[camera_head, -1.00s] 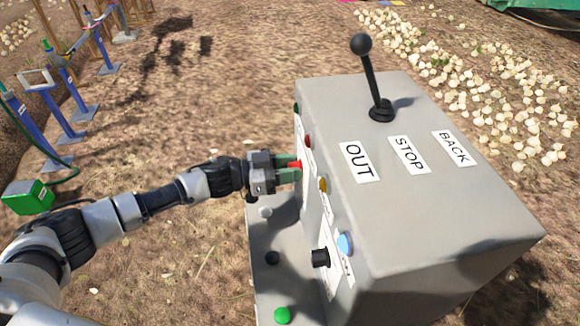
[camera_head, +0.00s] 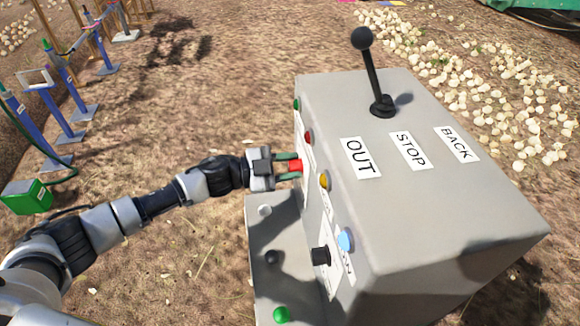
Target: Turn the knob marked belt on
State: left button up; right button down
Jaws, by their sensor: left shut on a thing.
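A grey control box (camera_head: 440,215) stands in front of me, with knobs and lamps on its left face. My left gripper (camera_head: 292,165) reaches in from the left and is shut on a red knob (camera_head: 296,165) on that face. A black knob (camera_head: 320,256) sits lower on the same face, beside a white label that I see too steeply to read fully. I cannot read which knob is marked belt. My right gripper is not in view.
A black lever (camera_head: 370,75) stands on the box top beside the OUT, STOP and BACK labels. A lower grey ledge (camera_head: 270,225) with several buttons juts out below my left gripper. Onions (camera_head: 490,85) lie on the ground at the back right. Blue stands (camera_head: 55,110) are at the left.

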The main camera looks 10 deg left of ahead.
pick_arm(q)
jog(key=m+b, duration=0.1)
jog(key=m, duration=0.1)
jog(key=m+b, duration=0.1)
jog(key=m, duration=0.2)
jog(key=shift+s+f+m, duration=0.1)
jog(key=shift+f+m, duration=0.1)
jog(key=shift+m, duration=0.1)
jog(key=m+b, duration=0.3)
jog(key=m, duration=0.2)
jog(key=shift+m, duration=0.3)
jog(key=o, duration=0.9)
jog(key=shift+o, duration=0.2)
jog(key=b+v, duration=0.3)
jog(key=v, duration=0.7)
jog(key=shift+s+a, duration=0.15)
jog(key=shift+a, duration=0.2)
